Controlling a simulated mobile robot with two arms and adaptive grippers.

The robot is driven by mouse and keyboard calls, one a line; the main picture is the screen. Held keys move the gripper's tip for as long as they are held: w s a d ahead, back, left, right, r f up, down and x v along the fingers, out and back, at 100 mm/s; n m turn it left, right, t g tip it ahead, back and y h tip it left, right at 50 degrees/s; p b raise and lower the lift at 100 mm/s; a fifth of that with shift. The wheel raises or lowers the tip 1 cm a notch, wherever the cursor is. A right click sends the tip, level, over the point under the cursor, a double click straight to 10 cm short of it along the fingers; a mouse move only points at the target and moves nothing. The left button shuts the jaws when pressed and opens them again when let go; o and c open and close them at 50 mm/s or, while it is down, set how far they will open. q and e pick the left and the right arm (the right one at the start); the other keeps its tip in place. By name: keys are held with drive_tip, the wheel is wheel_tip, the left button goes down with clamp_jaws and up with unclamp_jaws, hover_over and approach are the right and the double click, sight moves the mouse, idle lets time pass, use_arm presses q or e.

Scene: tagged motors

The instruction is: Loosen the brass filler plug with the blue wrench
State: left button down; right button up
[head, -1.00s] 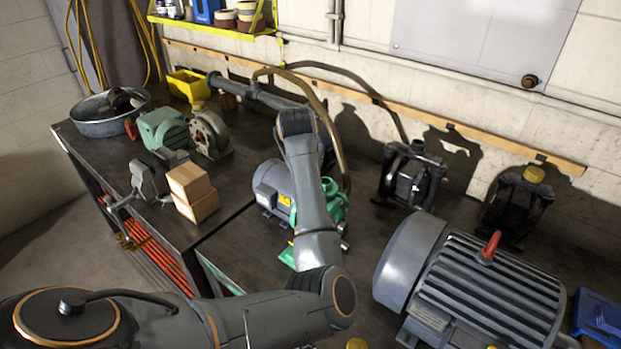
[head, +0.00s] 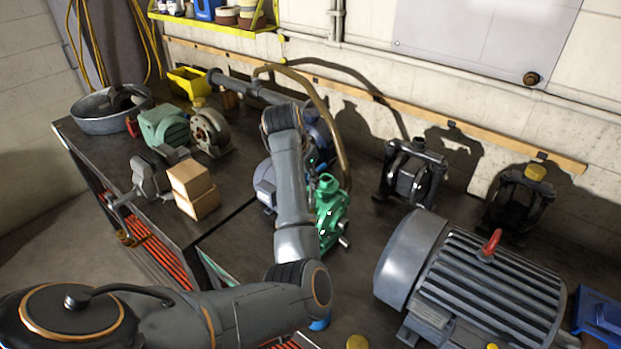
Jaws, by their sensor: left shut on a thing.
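My left arm comes in from the lower left and its forearm rises over the bench. My left gripper (head: 313,160) is mostly hidden behind the forearm, beside the green pump (head: 328,212). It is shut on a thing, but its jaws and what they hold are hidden. A small piece of something blue (head: 320,323) shows under my elbow; I cannot tell whether it is the blue wrench. A yellow-brass cap (head: 357,342) shows at the bottom edge and another (head: 492,346) to its right; I cannot tell whether either is the filler plug. My right gripper is out of view.
A large grey finned motor (head: 490,285) fills the right front, with a blue bin (head: 600,318) beside it. Two dark pumps (head: 412,172) (head: 515,205) stand near the wall. Cardboard boxes (head: 193,190), a vise (head: 147,178) and a metal basin (head: 100,122) are on the left.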

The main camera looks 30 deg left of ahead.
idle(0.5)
use_arm(q)
drive_tip(key=shift+f+b, duration=0.35)
drive_tip(key=shift+f, duration=0.95)
